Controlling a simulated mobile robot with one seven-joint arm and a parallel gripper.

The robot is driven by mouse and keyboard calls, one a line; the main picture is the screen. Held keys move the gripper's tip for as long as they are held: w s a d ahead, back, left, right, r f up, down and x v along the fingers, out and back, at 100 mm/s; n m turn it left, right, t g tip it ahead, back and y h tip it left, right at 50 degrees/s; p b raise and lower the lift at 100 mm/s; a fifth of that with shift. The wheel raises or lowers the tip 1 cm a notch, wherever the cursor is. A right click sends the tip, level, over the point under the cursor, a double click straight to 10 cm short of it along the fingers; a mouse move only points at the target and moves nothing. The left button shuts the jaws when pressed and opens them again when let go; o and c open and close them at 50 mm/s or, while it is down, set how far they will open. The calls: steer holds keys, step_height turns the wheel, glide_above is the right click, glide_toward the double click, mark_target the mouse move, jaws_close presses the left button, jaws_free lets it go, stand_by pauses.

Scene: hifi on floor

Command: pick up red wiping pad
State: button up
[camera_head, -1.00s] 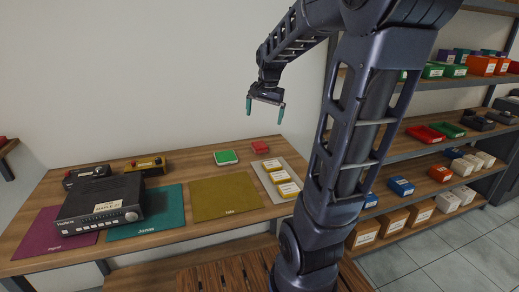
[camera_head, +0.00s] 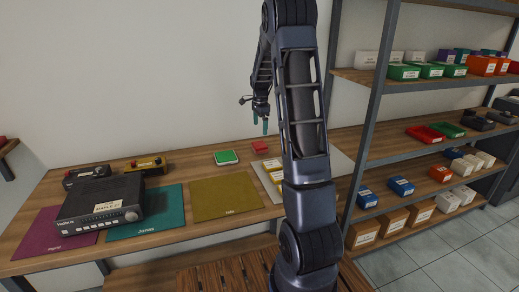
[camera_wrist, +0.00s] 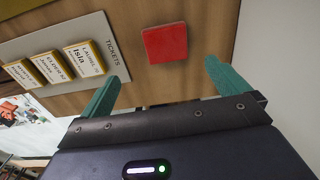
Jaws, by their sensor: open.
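The red wiping pad (camera_head: 260,147) lies flat near the back edge of the wooden table (camera_head: 165,239), to the right of a green and white pad (camera_head: 226,157). My gripper (camera_head: 260,128) hangs above the back of the table, above the red pad and apart from it. In the wrist view the red pad (camera_wrist: 165,43) shows whole, beyond the two teal fingertips and roughly between them. My gripper (camera_wrist: 160,85) is open, with nothing between its fingers.
A grey "TICKETS" board (camera_wrist: 122,62) with several yellow labelled blocks lies beside the red pad. A black device (camera_head: 101,204), coloured mats and two small boxes occupy the table's left. Stocked shelves (camera_head: 385,148) stand right of my arm; the wall is close behind.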

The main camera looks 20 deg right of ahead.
mark_target(260, 144)
steer(key=f, duration=0.4)
steer(key=w+f, duration=0.1)
steer(key=f, duration=0.7)
steer(key=shift+w, duration=0.15)
steer(key=shift+r, duration=0.1)
steer(key=c, duration=1)
